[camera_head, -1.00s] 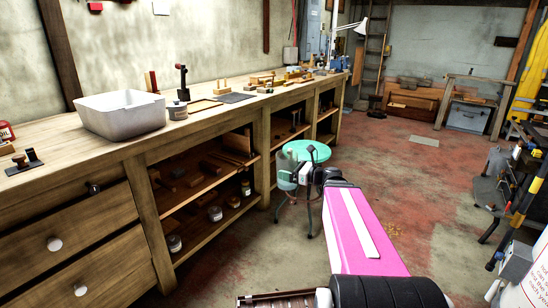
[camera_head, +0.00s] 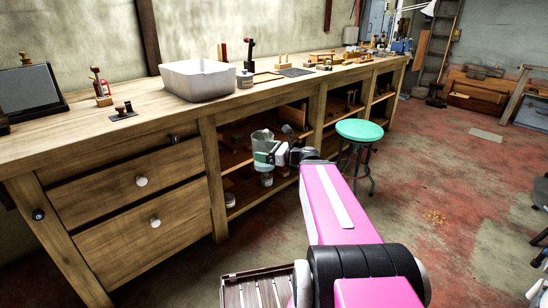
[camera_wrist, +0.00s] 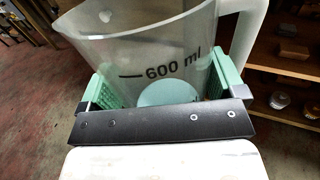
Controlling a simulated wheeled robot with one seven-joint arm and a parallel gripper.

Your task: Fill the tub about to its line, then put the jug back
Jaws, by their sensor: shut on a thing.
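My gripper (camera_head: 266,155) is shut on a clear jug (camera_head: 262,138), out in front of the bench shelves and below the bench top. In the wrist view the green finger pads (camera_wrist: 158,84) press the jug (camera_wrist: 135,50) from both sides. The jug is marked 600 ml and its handle is at the upper right. A pale bluish round area shows low in the jug; I cannot tell whether it is liquid or the stool seat seen through it. The white tub (camera_head: 198,92) stands on the bench top, left of and above the jug. Its inside and its line are not visible from here.
The wooden bench (camera_head: 150,128) runs along the wall, with drawers at left and open shelves. A small jar (camera_head: 244,79) stands right beside the tub. A green stool (camera_head: 360,130) stands on the floor right of the jug.

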